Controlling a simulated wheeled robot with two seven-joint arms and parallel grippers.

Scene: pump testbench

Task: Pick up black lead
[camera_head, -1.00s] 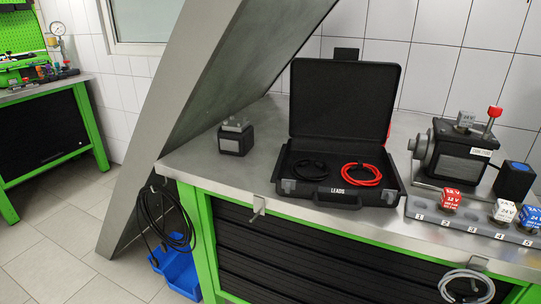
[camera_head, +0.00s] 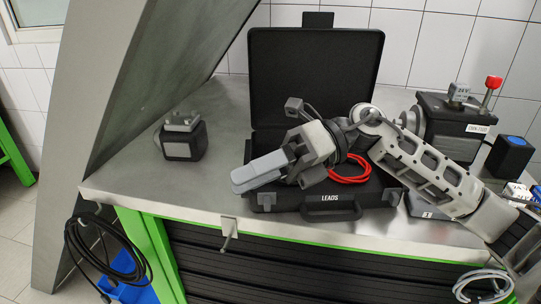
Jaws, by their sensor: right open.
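The open black case (camera_head: 316,80), labelled LEADS, stands on the bench. My right gripper (camera_head: 258,172) is over the left part of its lower tray, with its fingers pointing left. It is open and appears empty. The black lead in the left of the tray is hidden behind the gripper and wrist. The red lead (camera_head: 352,178) lies coiled in the right of the tray, partly covered by my right arm. My left gripper is not in view.
A small dark block with a metal top (camera_head: 183,137) sits left of the case. A pump unit with a red-capped lever (camera_head: 493,83) and a blue-topped box (camera_head: 510,155) stand right. A black cable (camera_head: 95,250) hangs at the bench's left end. The bench front-left is clear.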

